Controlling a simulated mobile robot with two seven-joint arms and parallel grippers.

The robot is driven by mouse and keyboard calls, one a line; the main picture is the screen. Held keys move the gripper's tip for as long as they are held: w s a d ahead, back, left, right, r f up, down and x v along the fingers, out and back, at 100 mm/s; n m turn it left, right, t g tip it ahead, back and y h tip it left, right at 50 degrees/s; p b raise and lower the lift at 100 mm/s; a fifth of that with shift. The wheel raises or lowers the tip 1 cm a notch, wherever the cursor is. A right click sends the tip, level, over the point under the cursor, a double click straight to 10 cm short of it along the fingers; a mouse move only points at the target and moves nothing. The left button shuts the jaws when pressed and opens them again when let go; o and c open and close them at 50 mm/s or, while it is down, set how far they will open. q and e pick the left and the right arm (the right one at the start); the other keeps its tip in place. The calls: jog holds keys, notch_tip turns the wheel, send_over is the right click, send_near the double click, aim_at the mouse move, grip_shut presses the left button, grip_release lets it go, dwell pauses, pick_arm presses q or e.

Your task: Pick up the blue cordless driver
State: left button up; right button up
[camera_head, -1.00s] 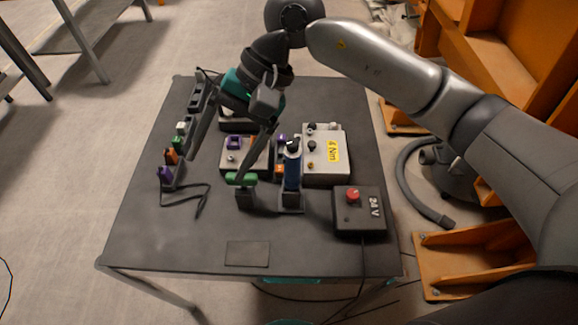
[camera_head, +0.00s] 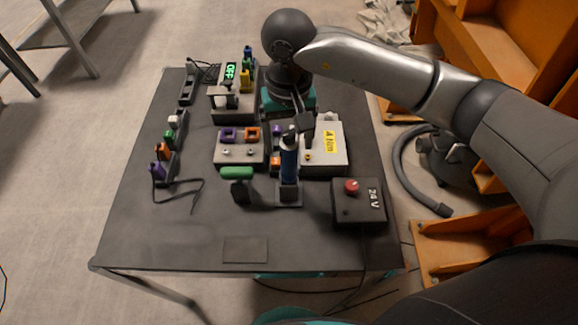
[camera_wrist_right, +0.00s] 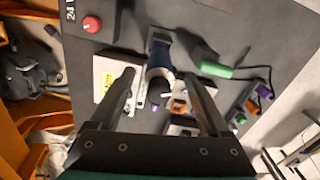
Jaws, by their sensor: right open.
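The blue cordless driver (camera_head: 288,165) stands upright in a dark holder (camera_head: 289,201) on the table, right of the green-handled tool. My right gripper (camera_head: 288,137) is open and empty, at the driver's upper end. In the right wrist view the driver (camera_wrist_right: 158,48) shows between and beyond the two spread fingertips (camera_wrist_right: 159,77), with a clear gap on each side. I cannot tell how deep it is between them. Part of the driver's upper end is hard to make out in the head view. My left gripper is not in view.
The table's front left (camera_head: 160,235) is clear.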

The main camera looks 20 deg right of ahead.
aim_at(289, 157)
jog(key=shift+f, duration=2.75)
jog(key=shift+c, duration=0.2)
jog(key=shift+w+r, duration=0.1)
grip_shut()
